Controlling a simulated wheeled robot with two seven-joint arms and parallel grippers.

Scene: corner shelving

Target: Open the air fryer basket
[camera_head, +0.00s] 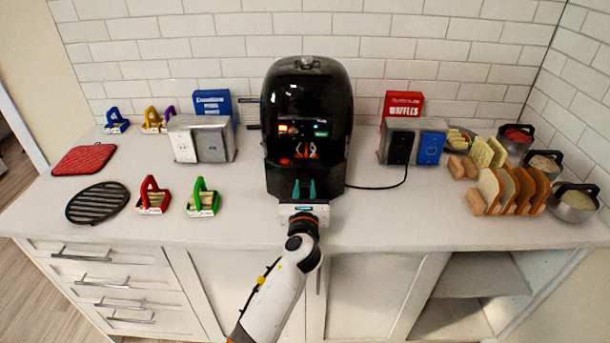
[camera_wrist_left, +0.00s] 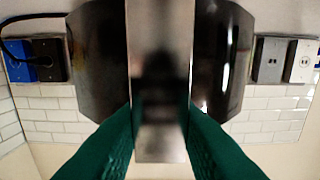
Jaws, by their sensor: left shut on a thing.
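The black, rounded air fryer (camera_head: 306,95) stands upright on the counter against the tiled wall, with a small lit display on its front. Its basket front (camera_head: 282,180) is the dark lower part. My left gripper (camera_head: 304,188) comes from the front, its green fingers at the basket front. In the left wrist view the gripper (camera_wrist_left: 160,115) is shut on the upright metallic handle (camera_wrist_left: 160,50), with one green finger on each side. The fingers and wrist hide the handle in the head view. I cannot tell whether the basket is pulled out at all. My right gripper is not in view.
Small red (camera_head: 153,195) and green (camera_head: 202,198) handled holders lie to the left. Bread slices (camera_head: 505,188) stand at the right. The counter (camera_head: 385,215) in front right is clear.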

